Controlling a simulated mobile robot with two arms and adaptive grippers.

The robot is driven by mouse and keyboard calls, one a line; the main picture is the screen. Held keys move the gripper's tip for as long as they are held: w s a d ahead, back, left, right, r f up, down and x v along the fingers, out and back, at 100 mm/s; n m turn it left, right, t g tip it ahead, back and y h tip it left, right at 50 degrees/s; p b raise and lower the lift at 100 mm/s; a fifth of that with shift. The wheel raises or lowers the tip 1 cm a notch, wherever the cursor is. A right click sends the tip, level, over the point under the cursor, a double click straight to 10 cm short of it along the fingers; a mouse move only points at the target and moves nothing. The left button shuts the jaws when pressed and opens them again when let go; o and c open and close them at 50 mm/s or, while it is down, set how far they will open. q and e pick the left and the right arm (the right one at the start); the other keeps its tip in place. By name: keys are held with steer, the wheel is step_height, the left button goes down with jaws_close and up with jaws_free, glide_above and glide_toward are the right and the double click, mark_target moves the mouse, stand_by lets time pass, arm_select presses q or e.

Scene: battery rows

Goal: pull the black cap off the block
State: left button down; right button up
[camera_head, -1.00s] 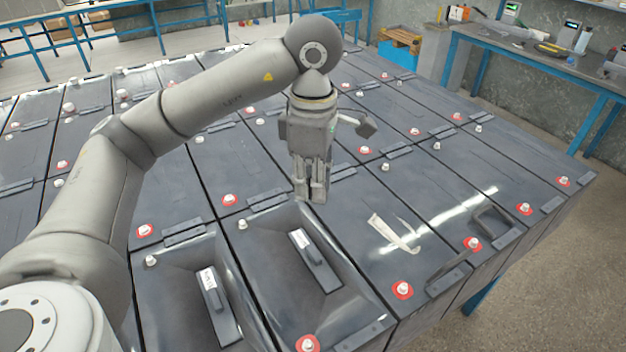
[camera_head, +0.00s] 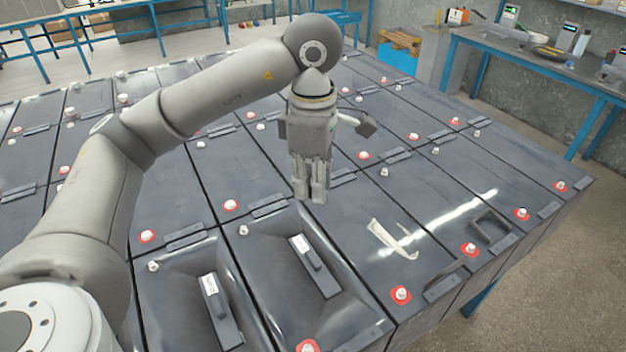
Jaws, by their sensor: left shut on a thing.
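My left gripper (camera_head: 310,192) points straight down over the rows of dark grey battery blocks, near the middle of the view. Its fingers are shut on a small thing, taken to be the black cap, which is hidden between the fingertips. The block (camera_head: 345,215) beneath and in front of the fingers has a flat dark top with a pale torn label. I cannot tell how far the fingertips are above that top. My right gripper is not in view.
White terminal posts on red rings (camera_head: 401,294) and raised dark bars stand along the blocks. Two nearer blocks have sunken tops with labelled handles (camera_head: 314,256). A black loop handle (camera_head: 492,226) rises at the right. A blue-legged bench (camera_head: 540,55) stands at the back right.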

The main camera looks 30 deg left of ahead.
arm_select(q)
steer(key=shift+r+p, duration=1.65)
steer(key=shift+r, duration=0.35)
steer(key=shift+s+f, duration=0.1)
